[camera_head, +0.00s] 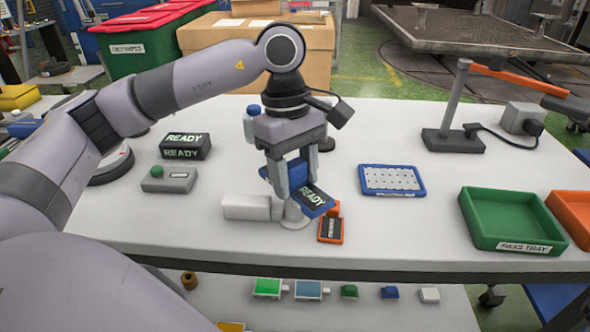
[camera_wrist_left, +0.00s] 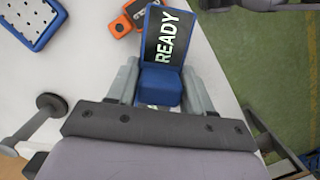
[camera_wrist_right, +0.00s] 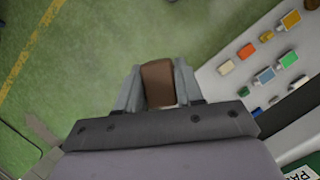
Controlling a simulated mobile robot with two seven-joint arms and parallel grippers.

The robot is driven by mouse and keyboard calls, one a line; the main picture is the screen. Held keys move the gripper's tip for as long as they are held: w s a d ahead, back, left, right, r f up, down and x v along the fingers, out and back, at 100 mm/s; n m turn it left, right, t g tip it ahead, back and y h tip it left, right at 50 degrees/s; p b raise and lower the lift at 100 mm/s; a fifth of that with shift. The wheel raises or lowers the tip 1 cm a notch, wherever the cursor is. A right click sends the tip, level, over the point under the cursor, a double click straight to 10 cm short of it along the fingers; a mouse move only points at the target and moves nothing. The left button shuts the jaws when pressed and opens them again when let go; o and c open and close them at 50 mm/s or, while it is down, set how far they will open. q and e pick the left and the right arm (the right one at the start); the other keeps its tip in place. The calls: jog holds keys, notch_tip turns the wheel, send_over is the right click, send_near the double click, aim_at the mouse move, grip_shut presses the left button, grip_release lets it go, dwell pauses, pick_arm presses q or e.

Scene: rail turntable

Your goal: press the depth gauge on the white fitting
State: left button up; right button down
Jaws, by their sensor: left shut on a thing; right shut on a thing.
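The depth gauge (camera_head: 312,195) is a blue body with a black screen reading READY. My left gripper (camera_head: 292,178) is shut on it above the table, and it also shows in the left wrist view (camera_wrist_left: 168,40). A white block-shaped fitting (camera_head: 245,207) lies just left of the gauge, beside a pale round base (camera_head: 295,218). The gripper and gauge partly cover that base, so I cannot tell whether the gauge touches the fitting. My right gripper (camera_wrist_right: 157,88) is outside the head view. In its wrist view it is shut on a brown block (camera_wrist_right: 158,70).
An orange device (camera_head: 330,228) lies right of the gauge. A blue perforated tray (camera_head: 365,190), green pass tray (camera_head: 510,245) and lamp stand (camera_head: 453,140) are further right. A black READY display (camera_head: 185,147) and grey button box (camera_head: 168,180) stand left.

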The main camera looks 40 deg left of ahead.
pick_arm(q)
jog(key=shift+s+f+b, duration=0.1)
jog(key=shift+f+b, duration=0.55)
pick_arm(e)
jog(key=shift+f, duration=0.55)
dwell(1.5)
